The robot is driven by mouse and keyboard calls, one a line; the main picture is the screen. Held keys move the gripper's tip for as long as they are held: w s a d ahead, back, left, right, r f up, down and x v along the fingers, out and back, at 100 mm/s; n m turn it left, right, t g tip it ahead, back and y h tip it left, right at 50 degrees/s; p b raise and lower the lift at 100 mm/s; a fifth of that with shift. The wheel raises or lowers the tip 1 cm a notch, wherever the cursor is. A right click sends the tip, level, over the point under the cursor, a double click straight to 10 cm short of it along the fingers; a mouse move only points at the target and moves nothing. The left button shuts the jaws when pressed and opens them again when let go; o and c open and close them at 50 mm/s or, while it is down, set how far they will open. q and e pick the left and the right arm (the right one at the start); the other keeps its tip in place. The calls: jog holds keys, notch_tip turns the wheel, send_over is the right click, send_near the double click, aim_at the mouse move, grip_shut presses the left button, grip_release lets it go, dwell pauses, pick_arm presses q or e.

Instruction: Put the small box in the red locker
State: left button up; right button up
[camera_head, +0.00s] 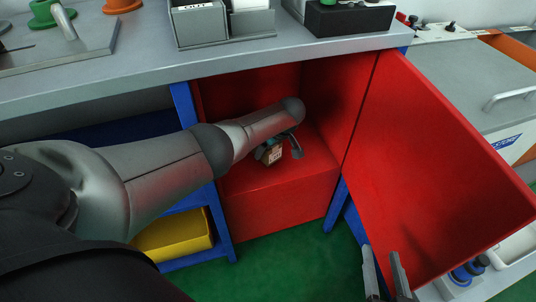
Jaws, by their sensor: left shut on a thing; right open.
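The red locker (265,206) stands under the grey workbench, and its red door (437,165) is swung open to the right. My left arm reaches from the left into the locker opening. My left gripper (279,152) is inside the locker, shut on the small box (273,155). The box is small and brownish with a pale label, and the fingers partly hide it. It is near the locker floor; I cannot tell whether it touches. My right gripper (386,272) is open and empty at the bottom, near the lower part of the door.
The grey workbench top (130,60) overhangs the locker. A blue frame leg (215,210) bounds the opening on the left, with a yellow bin (175,238) beside it. The open door bounds the right side. The green floor (290,265) in front is clear.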

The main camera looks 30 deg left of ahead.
pick_arm(q)
jog(key=shift+f+b, duration=0.35)
jog(key=shift+f, duration=0.55)
pick_arm(e)
jog(key=shift+s+a+r+m+t+y, duration=0.2)
jog(key=shift+s+a+r+t, duration=0.15)
jog(key=shift+t, duration=0.25)
jog(key=shift+s+a+r+m+t+y, duration=0.1)
jog(key=shift+s+a+r+t+y, duration=0.15)
jog(key=shift+r+t, duration=0.3)
jog(key=shift+f, duration=0.1)
pick_arm(q)
jog(key=shift+f, duration=0.15)
jog(key=o, duration=1.6)
jog(key=shift+c, duration=0.2)
